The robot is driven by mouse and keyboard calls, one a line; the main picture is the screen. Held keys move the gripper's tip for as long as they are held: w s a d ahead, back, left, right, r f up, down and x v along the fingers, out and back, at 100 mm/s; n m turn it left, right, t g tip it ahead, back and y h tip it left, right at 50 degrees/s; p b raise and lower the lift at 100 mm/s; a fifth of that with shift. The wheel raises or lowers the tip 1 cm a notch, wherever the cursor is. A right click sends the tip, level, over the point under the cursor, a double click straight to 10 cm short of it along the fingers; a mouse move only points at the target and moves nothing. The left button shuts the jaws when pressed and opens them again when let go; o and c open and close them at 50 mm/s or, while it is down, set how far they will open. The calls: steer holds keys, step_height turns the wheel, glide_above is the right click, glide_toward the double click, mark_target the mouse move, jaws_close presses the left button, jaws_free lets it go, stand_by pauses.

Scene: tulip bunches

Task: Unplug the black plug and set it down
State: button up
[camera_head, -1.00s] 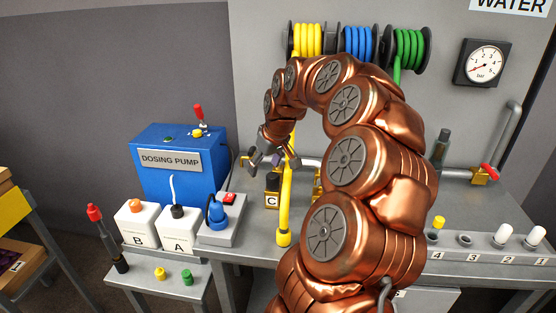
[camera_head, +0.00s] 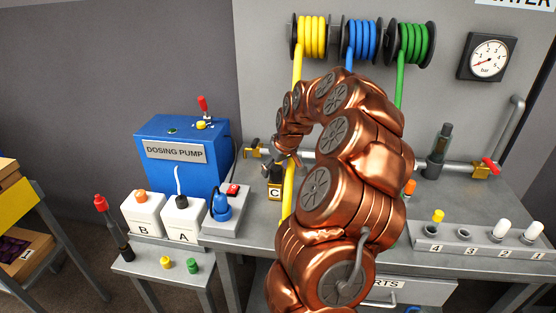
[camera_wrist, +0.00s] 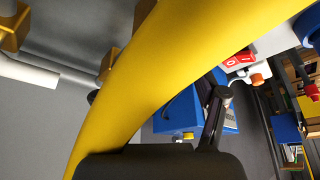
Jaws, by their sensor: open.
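The only plug I can make out is blue (camera_head: 222,208), upright in a grey socket box (camera_head: 218,230) beside a red switch (camera_head: 233,189). I cannot make out a black plug; container A (camera_head: 184,222) has a black cap (camera_head: 181,202). The wrist view shows the red switch (camera_wrist: 239,61) and part of the blue plug (camera_wrist: 306,26) at the upper right. My gripper (camera_head: 285,161) is open above the bench, to the right of the socket box and by the block labelled C (camera_head: 275,193). In the wrist view, a yellow hose (camera_wrist: 165,70) crosses close in front of my gripper (camera_wrist: 195,130).
The blue dosing pump (camera_head: 185,180) stands behind containers A and B (camera_head: 143,217). The yellow hose (camera_head: 289,195) hangs beside my gripper. A low shelf (camera_head: 150,268) holds a red-topped tool and small caps. A numbered rack (camera_head: 450,247) stands at the right.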

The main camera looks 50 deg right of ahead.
steer(key=shift+f, duration=0.15)
steer(key=shift+c, duration=0.4)
jaws_close()
stand_by(0.5)
